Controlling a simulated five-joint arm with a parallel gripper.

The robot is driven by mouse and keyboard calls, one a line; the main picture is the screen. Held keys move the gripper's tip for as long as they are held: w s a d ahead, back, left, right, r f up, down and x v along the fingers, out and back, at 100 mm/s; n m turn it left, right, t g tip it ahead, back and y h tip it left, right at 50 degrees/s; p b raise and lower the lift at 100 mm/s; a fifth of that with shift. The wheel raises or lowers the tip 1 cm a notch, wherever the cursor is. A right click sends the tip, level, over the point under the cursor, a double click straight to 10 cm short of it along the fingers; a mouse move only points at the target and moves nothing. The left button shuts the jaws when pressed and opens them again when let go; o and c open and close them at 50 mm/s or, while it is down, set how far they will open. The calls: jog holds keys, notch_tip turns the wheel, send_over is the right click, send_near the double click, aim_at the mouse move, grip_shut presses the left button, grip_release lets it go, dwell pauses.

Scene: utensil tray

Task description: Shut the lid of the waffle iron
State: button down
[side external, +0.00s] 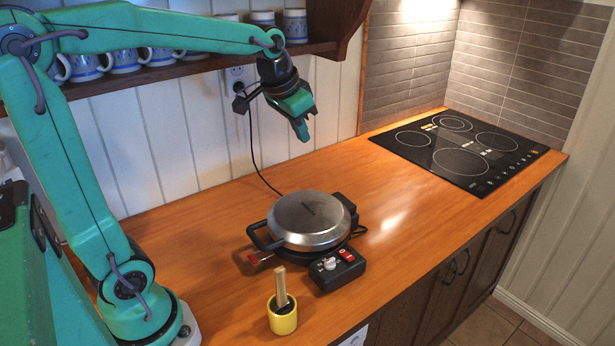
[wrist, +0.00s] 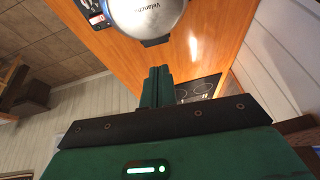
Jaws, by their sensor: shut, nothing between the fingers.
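The waffle iron (side external: 308,222) sits on the wooden counter with its round silver lid lying flat over the base, so the lid looks shut. Its black handle frame with a red tip (side external: 258,256) points left, and a black control box with a red switch and a knob (side external: 338,268) is at its front right. The lid also shows at the top of the wrist view (wrist: 148,15). My green gripper (side external: 303,132) hangs in the air above and behind the iron, apart from it. Its fingers (wrist: 157,88) are together, with nothing between them.
A yellow cup (side external: 283,318) with a wooden-handled tool stands at the front of the iron. A black cooktop (side external: 460,148) is at the right. A shelf of blue-and-white mugs (side external: 165,58) is on the wall behind my arm. The counter between iron and cooktop is clear.

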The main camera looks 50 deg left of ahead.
jog(key=s+r, duration=0.4)
jog(key=s, duration=0.6)
jog(key=shift+s+a+r, duration=0.15)
jog(key=shift+s+a, duration=0.1)
jog(key=shift+s, duration=0.1)
dwell(0.3)
jog(key=s+d+f, duration=0.6)
jog(key=d+f, duration=0.1)
jog(key=f, duration=0.1)
jog(key=shift+d+f+t+h, duration=0.15)
jog(key=shift+t+h, duration=0.25)
jog(key=shift+s, duration=0.1)
